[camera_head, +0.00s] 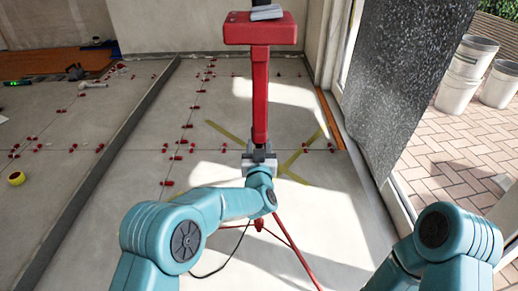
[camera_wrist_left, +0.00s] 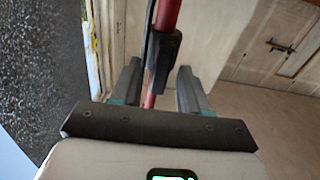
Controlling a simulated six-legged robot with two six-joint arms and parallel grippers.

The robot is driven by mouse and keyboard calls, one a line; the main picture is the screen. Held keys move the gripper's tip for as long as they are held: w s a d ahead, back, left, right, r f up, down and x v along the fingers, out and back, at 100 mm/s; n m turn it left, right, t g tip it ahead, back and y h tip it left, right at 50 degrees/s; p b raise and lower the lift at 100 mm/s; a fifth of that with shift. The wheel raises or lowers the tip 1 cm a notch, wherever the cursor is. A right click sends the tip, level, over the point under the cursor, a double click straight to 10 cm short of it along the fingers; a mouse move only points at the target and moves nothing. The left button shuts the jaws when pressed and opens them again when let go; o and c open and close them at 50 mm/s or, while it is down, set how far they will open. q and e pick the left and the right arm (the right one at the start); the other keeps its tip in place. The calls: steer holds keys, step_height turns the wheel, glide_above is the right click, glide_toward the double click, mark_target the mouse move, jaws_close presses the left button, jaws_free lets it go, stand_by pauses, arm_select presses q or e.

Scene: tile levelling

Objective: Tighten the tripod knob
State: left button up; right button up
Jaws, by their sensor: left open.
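The red tripod (camera_head: 260,95) stands upright in the middle of the head view, with a wide red head on top and thin splayed legs below. My left gripper (camera_head: 259,150) is in front of its column, low on the upright part. In the left wrist view the left gripper (camera_wrist_left: 160,80) is open, one finger on each side of the red column (camera_wrist_left: 167,14). A dark part (camera_wrist_left: 163,55), which looks like the knob or its clamp, shows between the fingers; contact cannot be told. In the head view the gripper hides this spot. My right gripper is out of view.
A small grey device (camera_head: 266,12) lies on the tripod head. A speckled dark slab (camera_head: 405,80) stands at the right, beside a doorway with white buckets (camera_head: 458,92) outside. Red levelling clips (camera_head: 178,157) dot the tiled floor. A dark cable (camera_head: 222,262) trails near the legs.

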arm_select(q)
jaws_close()
steer(key=shift+m+p, duration=0.3)
steer(key=m+p, duration=0.1)
steer(key=m, duration=0.1)
steer(key=shift+d+r+m+p, duration=0.1)
steer(key=shift+m+p, duration=0.2)
steer(key=shift+p, duration=0.1)
steer(key=m+p, duration=0.2)
steer(key=m, duration=0.2)
steer(key=shift+d+m, duration=0.1)
steer(key=shift+m, duration=0.2)
steer(key=m+p, duration=0.1)
steer(key=m, duration=0.1)
steer(key=m+p, duration=0.1)
steer(key=m, duration=0.2)
steer(key=shift+d+f, duration=0.1)
steer(key=shift+f, duration=0.1)
steer(key=shift+f+m+p, duration=0.2)
steer(key=shift+m+p, duration=0.55)
steer(key=shift+m, duration=1.75)
